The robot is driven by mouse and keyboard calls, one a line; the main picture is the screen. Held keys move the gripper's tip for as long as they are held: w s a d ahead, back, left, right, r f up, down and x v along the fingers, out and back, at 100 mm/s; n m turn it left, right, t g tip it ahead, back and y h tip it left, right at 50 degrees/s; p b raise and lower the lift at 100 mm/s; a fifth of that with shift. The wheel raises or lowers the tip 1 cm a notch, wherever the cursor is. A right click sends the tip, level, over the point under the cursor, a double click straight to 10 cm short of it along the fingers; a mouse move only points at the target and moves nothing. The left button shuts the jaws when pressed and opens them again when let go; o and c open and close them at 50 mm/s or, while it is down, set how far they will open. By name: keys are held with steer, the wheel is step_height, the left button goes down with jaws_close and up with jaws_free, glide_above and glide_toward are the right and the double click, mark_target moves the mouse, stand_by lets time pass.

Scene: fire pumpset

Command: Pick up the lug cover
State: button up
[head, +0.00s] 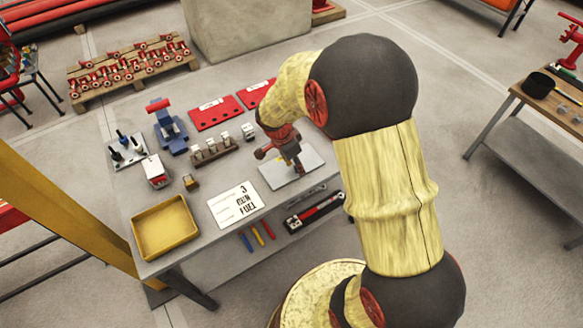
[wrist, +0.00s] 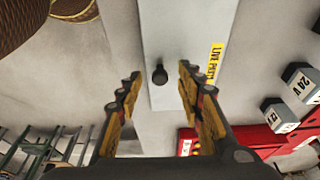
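The lug cover appears to be the flat pale grey plate (wrist: 180,30) with a yellow "LIVE PARTS" label (wrist: 215,60) and a small black knob (wrist: 158,75). In the head view the plate (head: 311,160) lies on the grey workbench, partly hidden by my gripper (head: 296,167). In the wrist view my gripper (wrist: 157,76) is open, its two fingers on either side of the knob and apart from it. Nothing is held. How high the fingertips are above the plate is hard to tell.
Left of the plate are a printed card (head: 235,204), a yellow tray (head: 166,227) and a wooden block with small boxes (head: 214,152). A blue vise (head: 168,128) and red panels (head: 216,112) stand farther back.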

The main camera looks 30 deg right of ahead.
steer(key=shift+d+f, duration=0.1)
steer(key=shift+f, duration=0.25)
steer(key=shift+c, duration=1.1)
steer(key=c, duration=0.7)
jaws_close()
